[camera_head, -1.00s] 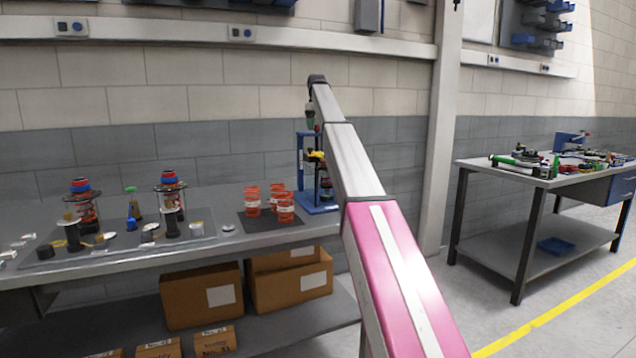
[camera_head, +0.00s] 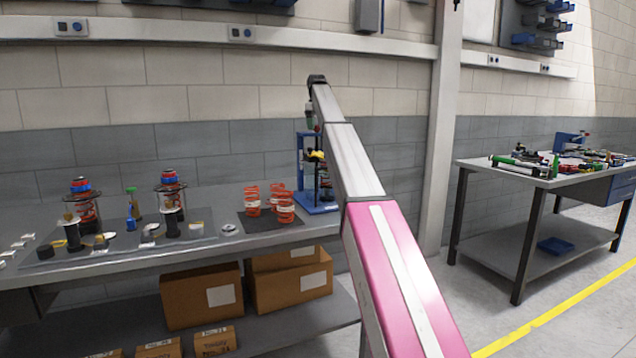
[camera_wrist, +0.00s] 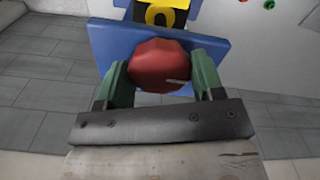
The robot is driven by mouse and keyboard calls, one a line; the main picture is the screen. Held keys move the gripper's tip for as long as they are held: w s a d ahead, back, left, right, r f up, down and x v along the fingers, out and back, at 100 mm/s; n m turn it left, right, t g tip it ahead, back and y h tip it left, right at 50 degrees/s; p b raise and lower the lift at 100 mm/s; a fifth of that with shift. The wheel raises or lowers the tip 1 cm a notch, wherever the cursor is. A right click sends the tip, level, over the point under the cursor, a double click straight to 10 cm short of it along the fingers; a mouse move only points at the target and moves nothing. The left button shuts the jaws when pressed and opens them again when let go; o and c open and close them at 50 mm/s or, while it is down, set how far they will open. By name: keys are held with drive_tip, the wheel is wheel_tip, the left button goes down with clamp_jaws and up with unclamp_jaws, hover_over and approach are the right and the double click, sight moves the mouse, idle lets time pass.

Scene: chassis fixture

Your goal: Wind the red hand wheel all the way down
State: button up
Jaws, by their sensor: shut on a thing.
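The red hand wheel (camera_wrist: 158,66) shows in the wrist view as a dark red, faceted knob in front of a blue plate (camera_wrist: 105,45). My gripper (camera_wrist: 162,76) has its two green fingers on either side of the wheel and is shut on it. In the head view the blue fixture (camera_head: 312,172) stands at the right end of the long bench. There my arm hides much of the fixture and the wheel cannot be made out. How far down the wheel is wound cannot be told.
Several orange-red springs (camera_head: 285,207) stand on a black mat just left of the fixture. Two spring-and-rod assemblies (camera_head: 170,190) and loose parts lie further left on the bench. Cardboard boxes (camera_head: 201,297) sit below. A yellow part (camera_wrist: 160,14) is behind the wheel. A second table (camera_head: 505,177) stands right.

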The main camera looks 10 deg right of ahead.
drive_tip(key=m, duration=2.4)
drive_tip(key=shift+a, duration=0.1)
drive_tip(key=o, duration=0.8)
